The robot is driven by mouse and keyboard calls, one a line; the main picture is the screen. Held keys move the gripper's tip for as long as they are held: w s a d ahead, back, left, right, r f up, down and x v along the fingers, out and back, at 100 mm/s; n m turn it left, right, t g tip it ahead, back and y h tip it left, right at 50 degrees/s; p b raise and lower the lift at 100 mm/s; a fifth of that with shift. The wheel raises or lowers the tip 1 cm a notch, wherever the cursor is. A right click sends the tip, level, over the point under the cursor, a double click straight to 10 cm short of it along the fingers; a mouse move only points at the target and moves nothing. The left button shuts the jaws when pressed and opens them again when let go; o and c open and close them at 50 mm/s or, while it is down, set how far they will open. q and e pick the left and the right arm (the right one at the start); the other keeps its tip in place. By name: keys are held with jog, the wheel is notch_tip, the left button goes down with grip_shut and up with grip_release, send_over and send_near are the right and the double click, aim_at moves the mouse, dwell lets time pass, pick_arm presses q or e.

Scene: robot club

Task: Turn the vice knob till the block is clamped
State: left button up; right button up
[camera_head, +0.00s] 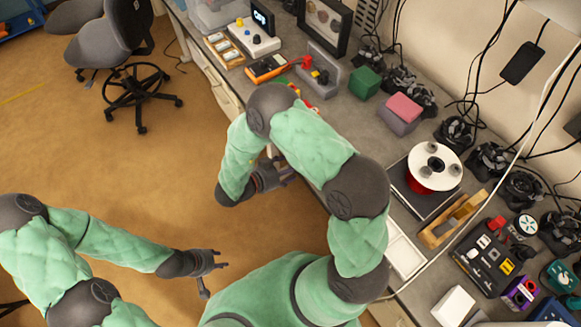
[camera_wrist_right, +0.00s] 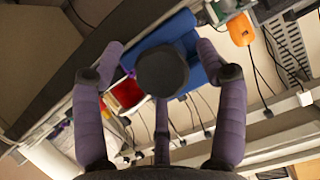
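In the right wrist view a round black knob (camera_wrist_right: 163,72) lies between the fingers of my right gripper (camera_wrist_right: 160,50). The fingers are spread, with gaps showing on both sides of the knob. Behind the knob is the blue vice body (camera_wrist_right: 178,30), with a red block (camera_wrist_right: 126,93) beside it; whether the block is clamped cannot be told. In the head view my right arm covers the vice, and my right gripper (camera_head: 287,172) is at the bench's front edge. My left gripper (camera_head: 218,271) is open and empty above the floor, away from the bench.
The bench carries an orange meter (camera_head: 266,68), a green block (camera_head: 364,82), a pink-topped block (camera_head: 402,112), a white spool (camera_head: 434,166) and a wooden holder (camera_head: 453,219). Cables hang along the wall. An office chair (camera_head: 112,40) stands on the open floor.

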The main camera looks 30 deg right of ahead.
jog(key=c, duration=1)
jog(key=shift+c, duration=0.2)
jog(key=m+t+h+b, duration=0.1)
jog(key=m+t+b, duration=0.1)
jog(key=m+b, duration=0.2)
jog(key=m+t+h+b, duration=0.1)
jog(key=m+t+b, duration=0.1)
jog(key=m+b, duration=0.3)
jog(key=m+t+h+b, duration=0.1)
jog(key=m+t+b, duration=0.1)
jog(key=m+b, duration=0.2)
jog(key=shift+f+m+t, duration=0.4)
jog(key=shift+r+m+b, duration=0.15)
jog(key=shift+m+b, duration=0.45)
jog(key=shift+b, duration=0.5)
jog(key=shift+r+h, duration=0.2)
jog(key=shift+h, duration=0.1)
